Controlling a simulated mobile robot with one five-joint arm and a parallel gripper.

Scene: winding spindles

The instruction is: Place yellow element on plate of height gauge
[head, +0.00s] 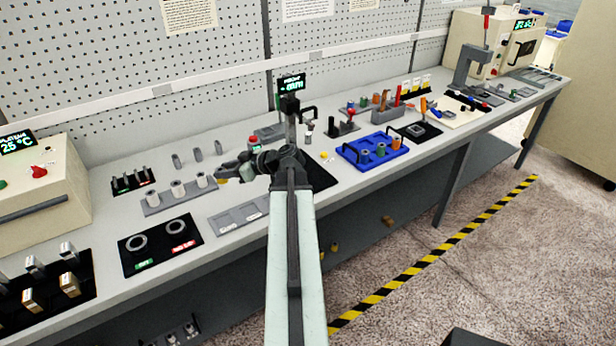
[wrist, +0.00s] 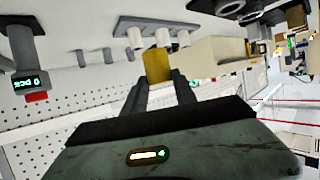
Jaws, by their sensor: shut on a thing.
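The yellow element (wrist: 157,64) is between the two fingers of my gripper (wrist: 158,88) in the wrist view, with its far end sticking out past the fingertips. In the head view my gripper (head: 228,172) reaches left over the bench, just right of the grey rack with white cylinders, with a bit of yellow below it. The height gauge (head: 290,88) stands behind my arm, its green display on top. My arm hides its lower part, and I cannot make out its plate. A dark mat (head: 322,178) shows right of my arm.
A grey rack (head: 152,208) holds white cylinders left of my gripper. A counter with a red button (head: 253,139) stands behind my gripper. A grey tray (head: 240,217) lies in front. A blue tray (head: 352,155) holds several spools at right. A pegboard wall backs the bench.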

